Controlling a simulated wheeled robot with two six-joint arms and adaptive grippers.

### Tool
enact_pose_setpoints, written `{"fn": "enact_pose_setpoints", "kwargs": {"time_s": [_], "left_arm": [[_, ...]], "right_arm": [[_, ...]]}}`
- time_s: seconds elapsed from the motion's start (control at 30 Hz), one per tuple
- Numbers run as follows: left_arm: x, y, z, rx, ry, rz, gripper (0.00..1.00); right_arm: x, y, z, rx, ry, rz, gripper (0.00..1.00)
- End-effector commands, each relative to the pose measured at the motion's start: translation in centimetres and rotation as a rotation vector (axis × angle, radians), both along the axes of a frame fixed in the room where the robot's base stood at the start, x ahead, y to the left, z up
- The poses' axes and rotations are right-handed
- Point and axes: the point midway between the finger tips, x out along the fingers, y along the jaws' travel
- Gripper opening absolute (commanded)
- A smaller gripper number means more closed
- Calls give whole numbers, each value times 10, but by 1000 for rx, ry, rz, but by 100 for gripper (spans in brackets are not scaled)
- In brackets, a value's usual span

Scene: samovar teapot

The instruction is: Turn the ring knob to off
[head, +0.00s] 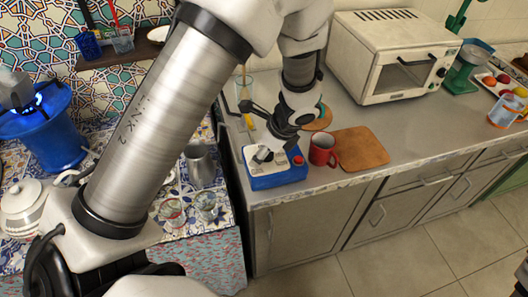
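A blue gas ring (45,135) stands at the left with a small blue flame at its top, partly under a grey metal vessel (14,90). I cannot clearly make out a knob on it. My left arm comes in from the lower left and arches across the view. Its gripper (268,148) points down at a blue box with a pale top (278,180) on the grey counter, far to the right of the flame. The red button (298,160) is on the box's right side. Whether the fingers touch the box or are open is unclear. My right gripper is not in view.
A red mug (322,150) and a wooden board (360,148) are right of the blue box. A white oven (392,55) stands behind. A white pot (24,205), metal jug (200,165) and glasses (206,206) crowd the patterned table at left.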

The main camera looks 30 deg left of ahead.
Motion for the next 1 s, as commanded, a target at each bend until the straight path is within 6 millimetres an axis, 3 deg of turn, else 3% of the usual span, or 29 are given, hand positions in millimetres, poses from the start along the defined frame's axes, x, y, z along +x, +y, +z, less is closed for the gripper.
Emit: {"fn": "enact_pose_setpoints", "kwargs": {"time_s": [0.1, 0.3, 0.47, 1.0], "left_arm": [[2, 3, -10, -2, 2, 0, 67], [3, 3, -10, -1, 2, 0, 64], [2, 3, -9, -1, 3, 0, 7], [1, 3, -11, -2, 7, 17, 7]], "right_arm": [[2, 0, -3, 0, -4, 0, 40], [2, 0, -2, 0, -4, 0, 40], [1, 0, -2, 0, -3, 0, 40], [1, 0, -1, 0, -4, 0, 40]]}}
